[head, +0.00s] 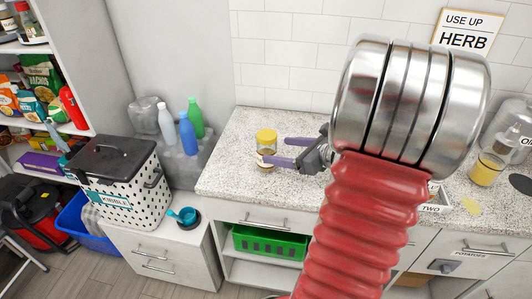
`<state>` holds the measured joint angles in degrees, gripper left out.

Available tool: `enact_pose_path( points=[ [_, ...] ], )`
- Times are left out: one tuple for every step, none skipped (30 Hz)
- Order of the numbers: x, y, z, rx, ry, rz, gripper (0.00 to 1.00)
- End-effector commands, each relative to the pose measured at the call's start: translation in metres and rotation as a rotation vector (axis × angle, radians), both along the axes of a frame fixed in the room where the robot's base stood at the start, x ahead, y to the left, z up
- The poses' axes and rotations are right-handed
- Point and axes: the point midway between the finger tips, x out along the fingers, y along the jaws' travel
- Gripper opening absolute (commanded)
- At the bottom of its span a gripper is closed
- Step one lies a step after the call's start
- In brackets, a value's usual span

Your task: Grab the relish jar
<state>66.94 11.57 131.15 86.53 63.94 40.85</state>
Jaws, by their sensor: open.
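A small clear jar with a yellow lid (266,145), which may be the relish jar, stands upright on the speckled counter (235,150). Its label is too small to read. My gripper (276,152) reaches in from the right with its purple fingers apart. The fingers point left at the jar, with one fingertip beside its upper part and the other lower at its body. I cannot tell whether either finger touches the jar. My red arm and its metal joint hide much of the counter to the right.
Green, blue and white bottles (187,130) stand left of the counter. A dotted kibble bin (125,188) is at the lower left. A green basket (270,243) sits on a shelf below the counter. A glass container (487,168) stands at the far right.

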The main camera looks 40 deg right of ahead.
Motion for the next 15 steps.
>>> enact_pose_path(
  points=[
    [0.0052,0.0015,-0.0021,0.001,0.000,0.002,0.74],
    [0.0075,0.0019,-0.0030,0.002,0.000,0.001,0.74],
    [0.0098,0.0022,-0.0043,0.002,0.000,0.001,0.74],
    [0.0109,0.0023,-0.0048,0.001,0.001,0.001,0.74],
    [0.0117,0.0022,-0.0053,0.001,0.001,0.001,0.74],
    [0.0123,0.0022,-0.0055,0.001,0.001,0.000,0.74],
    [0.0124,0.0021,-0.0055,0.001,0.001,0.000,0.74],
    [0.0124,0.0020,-0.0054,0.001,0.001,0.000,0.74],
    [0.0123,0.0020,-0.0054,0.001,0.001,0.000,0.74],
    [0.0123,0.0020,-0.0053,0.001,0.001,0.000,0.74],
    [0.0123,0.0020,-0.0053,0.001,0.001,0.000,0.74],
    [0.0123,0.0021,-0.0052,0.001,0.001,0.000,0.74],
    [0.0123,0.0021,-0.0052,0.000,0.001,0.000,0.74],
    [0.0124,0.0021,-0.0052,0.000,0.000,0.000,0.74],
    [0.0130,0.0022,-0.0053,0.000,0.000,0.000,0.74]
  ],
)
